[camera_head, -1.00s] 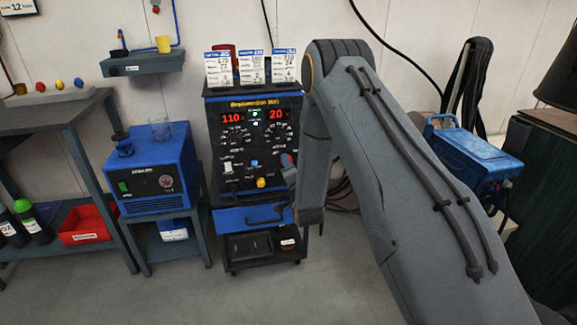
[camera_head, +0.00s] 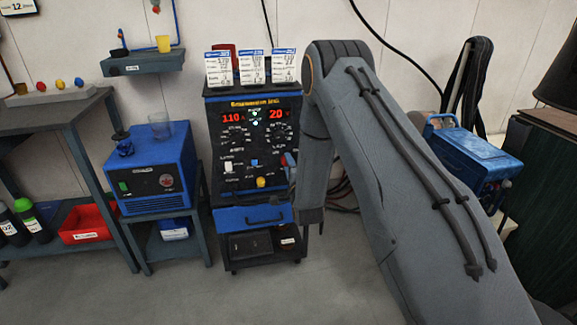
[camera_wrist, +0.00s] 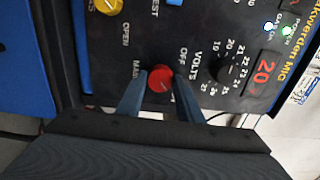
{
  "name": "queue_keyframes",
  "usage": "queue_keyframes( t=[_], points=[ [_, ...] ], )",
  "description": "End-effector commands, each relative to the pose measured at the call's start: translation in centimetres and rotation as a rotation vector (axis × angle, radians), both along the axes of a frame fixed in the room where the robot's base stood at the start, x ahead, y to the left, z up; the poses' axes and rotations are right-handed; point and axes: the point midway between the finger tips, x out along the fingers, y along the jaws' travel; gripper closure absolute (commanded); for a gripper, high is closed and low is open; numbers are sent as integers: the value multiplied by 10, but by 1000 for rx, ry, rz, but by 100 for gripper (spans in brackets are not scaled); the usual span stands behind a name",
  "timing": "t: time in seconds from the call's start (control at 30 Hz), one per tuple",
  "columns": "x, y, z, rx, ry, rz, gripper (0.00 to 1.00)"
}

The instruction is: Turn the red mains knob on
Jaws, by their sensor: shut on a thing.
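The red mains knob (camera_wrist: 160,78) shows in the wrist view on the black front panel of the welder (camera_head: 235,165). The two blue-grey fingers of my gripper (camera_wrist: 160,83) stand on either side of the knob and are shut on it. The words MAINS and OFF are printed beside it. Which way the knob points cannot be made out. In the head view my gripper (camera_head: 291,165) reaches the panel's right edge, and it and my arm mostly hide the knob.
A yellow knob (camera_wrist: 105,5) and a black volts dial (camera_wrist: 230,68) sit near the red knob. Lit lamps (camera_wrist: 277,30) and a red display (camera_wrist: 264,71) show on the panel. A blue box (camera_head: 150,165) stands left of the welder; another blue machine (camera_head: 480,160) stands right.

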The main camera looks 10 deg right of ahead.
Motion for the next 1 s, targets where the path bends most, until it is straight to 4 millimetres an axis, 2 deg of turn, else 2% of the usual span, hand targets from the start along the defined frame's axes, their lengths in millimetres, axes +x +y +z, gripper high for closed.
queue_keyframes(
  t=[0.23, 0.27, 0.37, 0.73, 1.0],
  points=[
    [0, -1, -1, 1, 2, -3, 89],
    [0, -1, -1, 1, 2, -3, 64],
    [0, -1, -1, 0, 1, -3, 48],
    [-5, 0, -1, 0, 2, -1, 48],
    [-47, -1, -1, 0, 4, -2, 48]
  ],
)
